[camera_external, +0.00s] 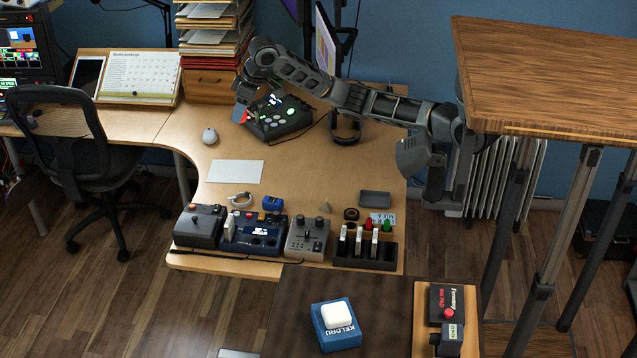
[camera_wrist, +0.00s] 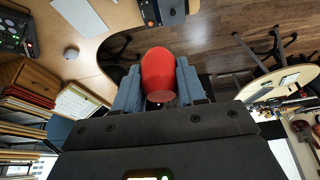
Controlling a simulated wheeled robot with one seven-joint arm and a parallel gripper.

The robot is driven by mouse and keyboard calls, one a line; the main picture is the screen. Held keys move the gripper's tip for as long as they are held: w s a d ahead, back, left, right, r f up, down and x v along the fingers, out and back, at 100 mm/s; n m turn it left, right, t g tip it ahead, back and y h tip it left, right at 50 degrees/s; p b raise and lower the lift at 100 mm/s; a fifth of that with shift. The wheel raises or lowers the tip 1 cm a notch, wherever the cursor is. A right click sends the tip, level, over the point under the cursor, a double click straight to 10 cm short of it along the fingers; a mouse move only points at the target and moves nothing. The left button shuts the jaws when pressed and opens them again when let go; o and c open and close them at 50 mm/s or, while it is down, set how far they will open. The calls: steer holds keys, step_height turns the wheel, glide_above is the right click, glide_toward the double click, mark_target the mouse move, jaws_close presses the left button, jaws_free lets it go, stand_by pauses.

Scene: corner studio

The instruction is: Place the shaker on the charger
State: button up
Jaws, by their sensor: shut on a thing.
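My gripper (camera_external: 242,106) is at the back of the desk, beside the left end of the black button console. In the wrist view, its two blue-grey fingers (camera_wrist: 158,70) are shut on a rounded red object, the shaker (camera_wrist: 158,78). The shaker also shows as a small red patch (camera_external: 239,115) in the external view, mostly hidden by the fingers. I cannot tell whether it touches the desk. A black slotted unit with several upright white-topped pieces (camera_external: 364,262), at the desk's front right, may be the charger; I cannot tell for certain.
The black console (camera_external: 284,125) is close to my gripper. A paper stack (camera_external: 213,35) stands behind it. Control boxes (camera_external: 253,232) line the front edge. A white sheet (camera_external: 236,173) lies mid-desk, with bare desk to its right. A wooden high table (camera_external: 545,75) stands right of my arm.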

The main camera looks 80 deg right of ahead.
steer(key=s+a+r+n+y, duration=0.15)
steer(key=s+a, duration=0.25)
steer(key=a, duration=0.6)
steer(key=s+a+r+n, duration=0.2)
steer(key=s+a, duration=0.1)
steer(key=a, duration=0.8)
steer(key=s+a+r+n+y, duration=0.15)
steer(key=s+a, duration=0.25)
steer(key=a, duration=0.6)
steer(key=s+a+n+p, duration=0.1)
steer(key=s+a+n, duration=0.1)
steer(key=s+a, duration=0.7)
steer(key=n+g+p, duration=0.1)
steer(key=n, duration=0.1)
glide_toward(331, 315)
steer(key=shift+w+a+f, duration=0.2)
steer(key=shift+w, duration=0.3)
steer(key=shift+w+a+f, duration=0.2)
steer(key=shift+w, duration=0.3)
steer(key=shift+a+f, duration=0.25)
steer(key=shift+f, duration=0.25)
steer(key=shift+f+p, duration=0.35)
steer(key=shift+f, duration=1.35)
steer(key=shift+s+f, duration=0.1)
steer(key=shift+f, duration=0.05)
